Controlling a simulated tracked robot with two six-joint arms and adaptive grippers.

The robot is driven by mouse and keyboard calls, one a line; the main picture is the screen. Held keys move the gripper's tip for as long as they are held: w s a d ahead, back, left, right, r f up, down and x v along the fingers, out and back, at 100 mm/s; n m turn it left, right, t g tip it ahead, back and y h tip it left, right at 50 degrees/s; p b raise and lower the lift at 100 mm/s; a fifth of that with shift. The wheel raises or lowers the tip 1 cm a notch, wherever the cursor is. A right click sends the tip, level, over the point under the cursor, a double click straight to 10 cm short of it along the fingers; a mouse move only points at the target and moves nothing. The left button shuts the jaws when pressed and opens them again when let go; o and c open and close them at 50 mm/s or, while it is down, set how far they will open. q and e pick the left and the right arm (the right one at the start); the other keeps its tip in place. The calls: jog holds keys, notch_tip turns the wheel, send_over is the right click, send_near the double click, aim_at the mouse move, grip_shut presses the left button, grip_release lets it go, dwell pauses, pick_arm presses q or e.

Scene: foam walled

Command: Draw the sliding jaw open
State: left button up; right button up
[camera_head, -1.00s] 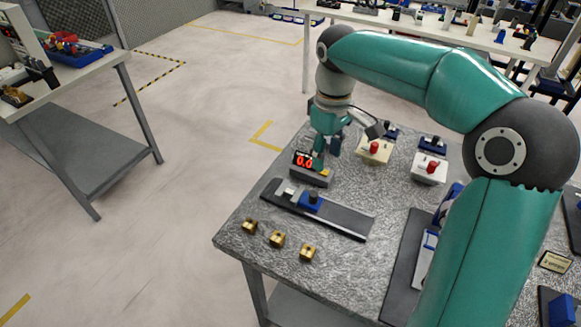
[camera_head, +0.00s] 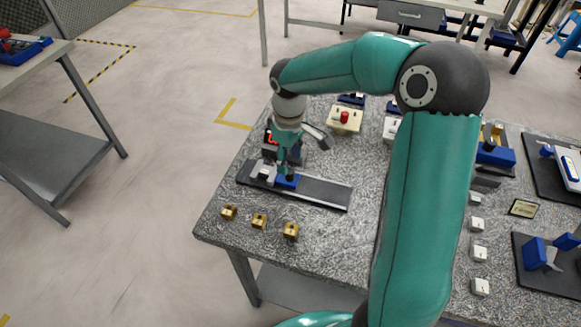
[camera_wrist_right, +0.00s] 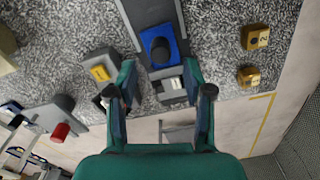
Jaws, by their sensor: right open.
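The sliding jaw is a blue block (camera_head: 287,183) with a dark round knob, on a long dark rail (camera_head: 325,192) near the table's left edge. A light grey block (camera_head: 264,172) sits beside it at the rail's left end. In the right wrist view the blue jaw (camera_wrist_right: 152,37) lies beyond the fingertips, with the grey block (camera_wrist_right: 172,88) between the fingers in the picture. My right gripper (camera_head: 289,168) is open just above the jaw, its fingers apart in the wrist view (camera_wrist_right: 163,88). Contact is not clear. My left gripper is not in view.
Three brass blocks (camera_head: 259,220) lie in front. A white box with a red knob (camera_head: 344,119) stands behind. My right arm hides part of the table's middle.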

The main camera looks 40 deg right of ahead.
aim_at(289, 170)
jog(key=shift+f, duration=2.3)
grip_shut()
